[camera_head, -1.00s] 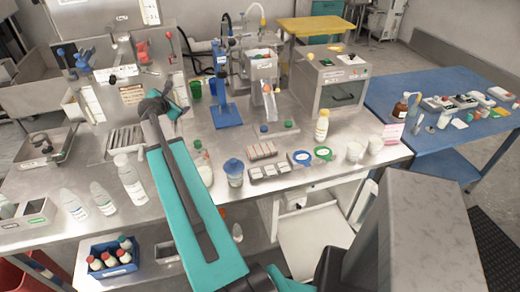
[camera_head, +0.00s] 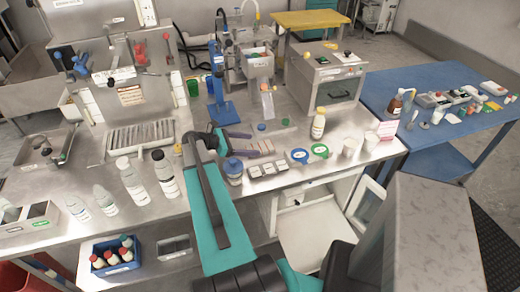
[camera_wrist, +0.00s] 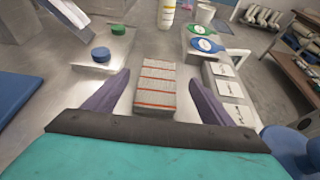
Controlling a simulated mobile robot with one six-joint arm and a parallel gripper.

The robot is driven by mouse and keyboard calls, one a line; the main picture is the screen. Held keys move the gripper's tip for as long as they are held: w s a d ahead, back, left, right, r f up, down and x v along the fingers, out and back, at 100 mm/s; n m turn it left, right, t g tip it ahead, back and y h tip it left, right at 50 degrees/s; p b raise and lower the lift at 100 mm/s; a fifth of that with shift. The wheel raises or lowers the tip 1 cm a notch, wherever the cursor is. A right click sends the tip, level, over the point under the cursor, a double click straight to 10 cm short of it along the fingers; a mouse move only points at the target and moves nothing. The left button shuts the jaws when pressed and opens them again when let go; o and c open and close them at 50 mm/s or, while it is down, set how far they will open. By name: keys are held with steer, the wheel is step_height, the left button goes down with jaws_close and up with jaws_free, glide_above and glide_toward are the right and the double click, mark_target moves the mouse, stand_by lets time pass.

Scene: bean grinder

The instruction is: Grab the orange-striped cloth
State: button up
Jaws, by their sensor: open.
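The orange-striped cloth (camera_wrist: 155,88) is a small, pale grey folded block with orange stripes across it. It lies flat on the metal worktop in the middle of the wrist view. In the head view the cloth (camera_head: 265,146) shows just beyond the fingertips. My gripper (camera_head: 246,143) is open and empty, low over the bench. In the wrist view the two dark fingers of my gripper (camera_wrist: 160,78) stand apart on either side of the cloth's near part. I see gaps between the cloth and both fingers. My gripper's body may hide its near end.
White labelled blocks (camera_wrist: 228,90) lie right of the cloth. Blue and green round lids (camera_head: 299,155) are beyond them. A blue-capped jar (camera_head: 233,171) stands close to my arm. Another blue cap (camera_wrist: 101,54) sits left of the cloth. A yellow-capped bottle (camera_head: 319,123) stands farther right.

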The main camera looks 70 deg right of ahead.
mark_target(267, 145)
steer(key=shift+w, duration=0.1)
steer(key=shift+p+x, duration=0.5)
steer(key=shift+x, duration=0.6)
steer(key=shift+p+x, duration=1.25)
steer(key=shift+x, duration=0.2)
steer(key=shift+p+x, duration=0.45)
steer(key=shift+x, duration=0.75)
steer(key=shift+w, duration=0.1)
steer(key=c, duration=1.2)
steer(key=shift+o, duration=0.2)
